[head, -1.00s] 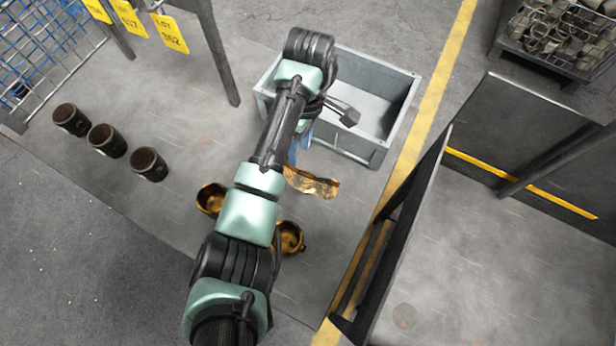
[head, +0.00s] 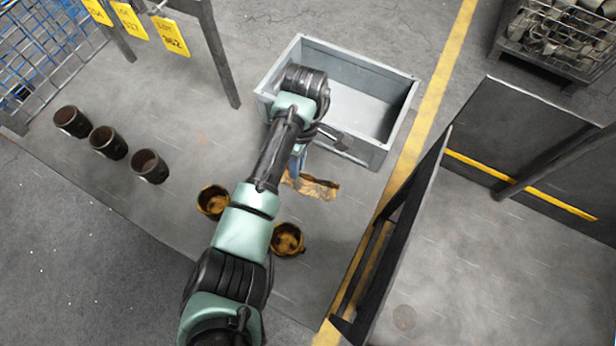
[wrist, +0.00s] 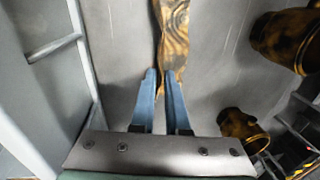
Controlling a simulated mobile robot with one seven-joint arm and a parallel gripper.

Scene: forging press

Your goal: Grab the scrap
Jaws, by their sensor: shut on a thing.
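The scrap (head: 318,188) is a crumpled, brownish-gold twisted strip. It lies on the grey floor in front of the grey bin in the head view. In the wrist view the scrap (wrist: 174,35) runs up from between the blue fingers of my gripper (wrist: 161,82). The fingers are shut on its near end. In the head view my gripper (head: 296,168) shows only as a bit of blue; the arm hides most of it and the scrap's left end.
The open grey bin (head: 402,110) stands just behind the scrap. Two brass-coloured cups (head: 213,201) (head: 288,239) stand nearer, on either side of my arm. Several dark cylinders (head: 109,142) are at left. A dark panel frame (head: 400,240) stands at right. Floor between cylinders and cups is clear.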

